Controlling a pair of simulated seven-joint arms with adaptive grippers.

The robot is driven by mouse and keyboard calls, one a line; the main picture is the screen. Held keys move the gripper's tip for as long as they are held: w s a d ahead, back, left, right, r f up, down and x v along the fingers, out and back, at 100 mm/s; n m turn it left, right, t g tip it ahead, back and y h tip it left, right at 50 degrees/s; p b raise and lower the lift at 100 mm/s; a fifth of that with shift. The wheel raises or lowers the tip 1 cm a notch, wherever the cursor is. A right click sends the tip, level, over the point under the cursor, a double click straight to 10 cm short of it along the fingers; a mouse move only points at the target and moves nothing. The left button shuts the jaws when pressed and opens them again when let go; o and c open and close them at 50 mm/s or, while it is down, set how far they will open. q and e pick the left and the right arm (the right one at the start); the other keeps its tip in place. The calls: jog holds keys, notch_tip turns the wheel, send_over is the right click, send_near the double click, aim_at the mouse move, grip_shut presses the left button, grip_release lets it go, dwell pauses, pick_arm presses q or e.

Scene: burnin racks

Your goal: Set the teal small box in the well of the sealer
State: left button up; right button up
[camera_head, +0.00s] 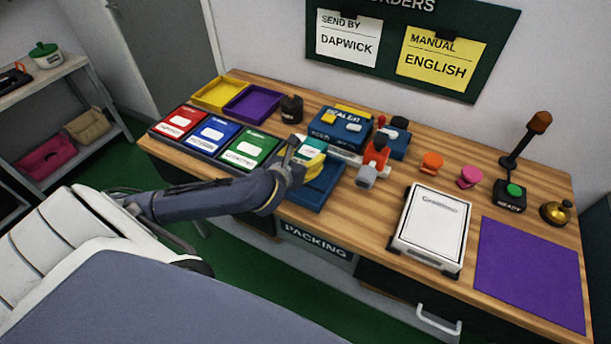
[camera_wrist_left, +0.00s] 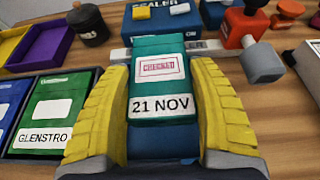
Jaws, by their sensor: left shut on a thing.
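The teal small box (camera_wrist_left: 158,75) is between the yellow fingers of my left gripper (camera_wrist_left: 160,120). It bears a white label reading "CHECKED" and "21 NOV". In the head view the teal box (camera_head: 311,146) shows partly beside my left gripper (camera_head: 308,160). The gripper is shut on it. The blue sealer (camera_head: 340,132) stands just behind the box, with a yellow part on top. A blue tray-like part (camera_head: 318,190) lies in front of the sealer, below the gripper. Its well is mostly hidden by the arm and box. My right gripper is not in view.
Red, blue and green boxes (camera_head: 250,150) stand left of the gripper. Yellow (camera_head: 218,94) and purple (camera_head: 253,104) trays are behind them. A red and grey tool (camera_head: 373,165) stands close to the right. A white box (camera_head: 432,228) and purple mat (camera_head: 530,265) lie further right.

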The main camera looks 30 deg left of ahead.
pick_arm(q)
jog(key=shift+f, duration=4.35)
jog(key=shift+f, duration=0.15)
jog(key=o, duration=1.2)
jog(key=shift+s+r, duration=0.15)
jog(key=shift+r, duration=0.05)
jog(key=v, duration=1.1)
jog(key=shift+s+r, duration=0.15)
jog(key=shift+s, duration=0.2)
